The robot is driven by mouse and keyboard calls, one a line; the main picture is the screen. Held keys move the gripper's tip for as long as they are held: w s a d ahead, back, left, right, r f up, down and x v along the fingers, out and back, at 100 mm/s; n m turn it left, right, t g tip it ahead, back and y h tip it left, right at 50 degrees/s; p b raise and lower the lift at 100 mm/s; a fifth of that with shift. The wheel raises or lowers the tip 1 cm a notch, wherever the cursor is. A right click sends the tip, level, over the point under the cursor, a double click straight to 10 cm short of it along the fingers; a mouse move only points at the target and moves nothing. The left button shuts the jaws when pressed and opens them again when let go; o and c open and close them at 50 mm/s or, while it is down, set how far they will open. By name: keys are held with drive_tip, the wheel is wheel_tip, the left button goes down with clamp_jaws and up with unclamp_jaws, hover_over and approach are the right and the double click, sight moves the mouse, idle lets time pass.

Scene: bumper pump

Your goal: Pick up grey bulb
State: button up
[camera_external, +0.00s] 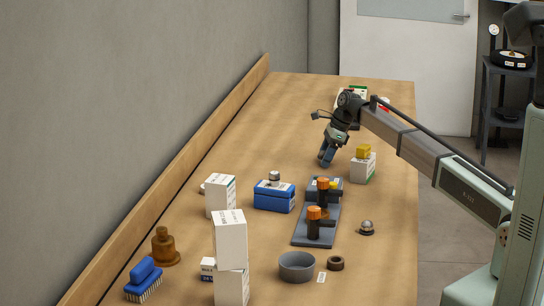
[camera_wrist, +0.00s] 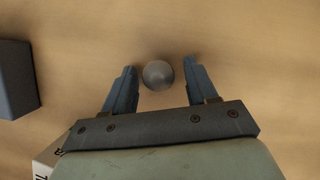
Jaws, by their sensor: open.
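The grey bulb (camera_wrist: 158,75) shows as a round, smooth grey ball in the wrist view. It appears between my two blue-grey fingers, with a gap on each side. My gripper (camera_wrist: 160,66) is open and holds nothing. In the external view my gripper (camera_external: 327,156) points down, low over the middle-far part of the table. I cannot make out the bulb at the fingers there; they may hide it. How far the bulb is below the fingertips is not clear.
A white box (camera_external: 362,170) with a yellow piece on top stands right of my gripper. A blue box (camera_external: 274,199) and a dark plate (camera_external: 312,238) with orange-capped posts stand nearer. A silver-domed piece (camera_external: 367,226) lies right of the plate. Table left of my gripper is clear.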

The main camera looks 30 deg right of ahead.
drive_tip(key=shift+c, duration=0.4)
drive_tip(key=c, duration=0.8)
drive_tip(key=shift+o, duration=0.2)
